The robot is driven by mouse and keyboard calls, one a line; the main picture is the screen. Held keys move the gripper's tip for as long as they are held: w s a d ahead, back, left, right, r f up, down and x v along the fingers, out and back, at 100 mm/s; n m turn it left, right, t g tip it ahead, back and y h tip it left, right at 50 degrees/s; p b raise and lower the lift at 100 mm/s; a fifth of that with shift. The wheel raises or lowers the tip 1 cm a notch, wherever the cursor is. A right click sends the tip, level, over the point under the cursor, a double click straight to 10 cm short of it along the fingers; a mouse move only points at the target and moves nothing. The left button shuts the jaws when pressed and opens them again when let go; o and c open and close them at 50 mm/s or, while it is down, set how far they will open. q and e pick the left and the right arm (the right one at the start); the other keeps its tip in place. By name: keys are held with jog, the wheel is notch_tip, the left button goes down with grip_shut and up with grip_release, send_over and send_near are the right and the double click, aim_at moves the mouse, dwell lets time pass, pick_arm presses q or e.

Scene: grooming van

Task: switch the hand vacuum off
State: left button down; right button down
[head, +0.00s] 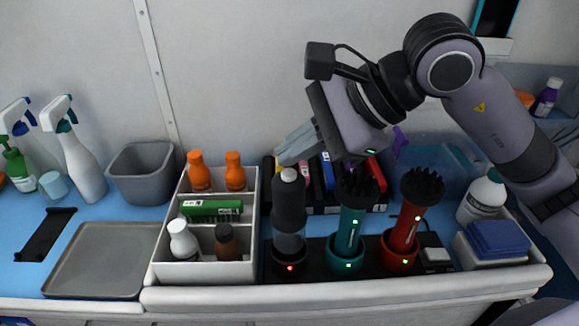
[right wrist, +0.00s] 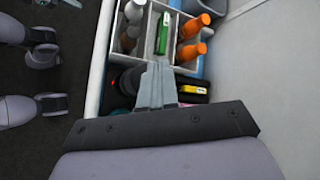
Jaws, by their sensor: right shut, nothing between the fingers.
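The hand vacuum (head: 289,205) looks to be the dark grey upright device with a clear lower part, standing in a black dock. A pale round spot shows on its top, and a red light glows low on the dock. My right gripper (head: 283,158) is shut and empty, its fingertips just above and slightly behind the vacuum's top in the picture; I cannot tell if they touch. In the right wrist view the shut fingers (right wrist: 157,85) reach beside the dark vacuum (right wrist: 130,80), which they partly cover. My left gripper is not in view.
A teal brush device (head: 349,225) and a red one (head: 405,225) stand in docks to the right, with green lights. A white divided caddy (head: 252,215) with bottles is close on the left. Behind is a black rack (head: 322,208) of coloured items. A grey tray (head: 100,262) lies empty.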

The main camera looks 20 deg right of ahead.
aim_at(296, 178)
notch_tip(296, 178, up, 6)
jog(key=p, duration=0.3)
jog(key=shift+p, duration=0.3)
dwell(0.4)
